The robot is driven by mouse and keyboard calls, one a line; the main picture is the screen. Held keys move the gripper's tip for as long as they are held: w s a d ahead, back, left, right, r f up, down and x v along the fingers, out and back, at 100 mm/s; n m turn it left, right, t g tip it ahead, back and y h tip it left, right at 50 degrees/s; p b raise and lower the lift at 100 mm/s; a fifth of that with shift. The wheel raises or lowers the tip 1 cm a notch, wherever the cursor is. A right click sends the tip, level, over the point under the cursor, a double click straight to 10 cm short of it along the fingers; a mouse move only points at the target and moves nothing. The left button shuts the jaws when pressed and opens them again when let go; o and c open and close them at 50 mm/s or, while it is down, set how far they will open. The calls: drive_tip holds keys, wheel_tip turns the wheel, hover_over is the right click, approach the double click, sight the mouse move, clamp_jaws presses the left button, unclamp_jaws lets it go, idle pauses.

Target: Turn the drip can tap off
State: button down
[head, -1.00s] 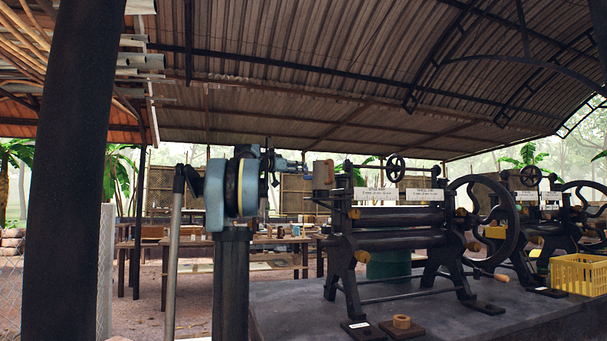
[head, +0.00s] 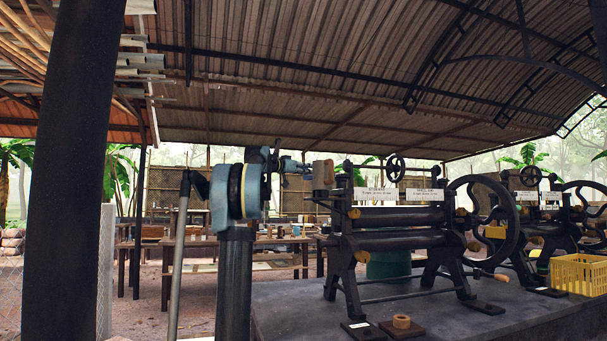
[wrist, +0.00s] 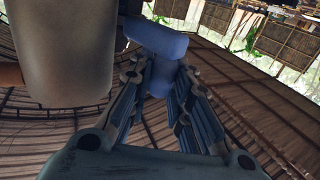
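The drip can is the brownish can (head: 323,174) beside the left end of the near roller machine. In the wrist view it is the large pale body (wrist: 65,50) at upper left. A blue, rounded piece (wrist: 155,40), apparently the tap, lies beside the can in the wrist view. My gripper (head: 298,167) is close to the can's left side in the head view. In the wrist view my gripper (wrist: 160,75) has its fingers on either side of the blue piece's lower part. Whether the fingers touch it is unclear. The tap's position is hard to tell.
The near roller machine (head: 400,235) stands on a dark platform (head: 290,300), with a large handwheel on its right. A yellow crate (head: 580,273) is at far right. Work tables (head: 235,241) stand behind my arm. A thick dark post (head: 70,170) fills the left side.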

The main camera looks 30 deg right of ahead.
drive_tip(key=shift+s+a+n+t+y, duration=0.15)
drive_tip(key=shift+s+n+t+y, duration=0.2)
drive_tip(key=shift+n+t, duration=0.65)
drive_tip(key=shift+s+a+n+t+y, duration=0.15)
drive_tip(key=shift+n+t+y, duration=0.25)
drive_tip(key=shift+t, duration=0.45)
drive_tip(key=shift+s+n+t+y, duration=0.3)
drive_tip(key=shift+n+t, duration=0.25)
drive_tip(key=shift+t, duration=0.25)
drive_tip(key=shift+s+a+n+t+y, duration=0.15)
drive_tip(key=shift+n+t+y, duration=0.25)
drive_tip(key=shift+t, duration=0.45)
drive_tip(key=c, duration=1.5)
unclamp_jaws()
drive_tip(key=shift+o, duration=0.2)
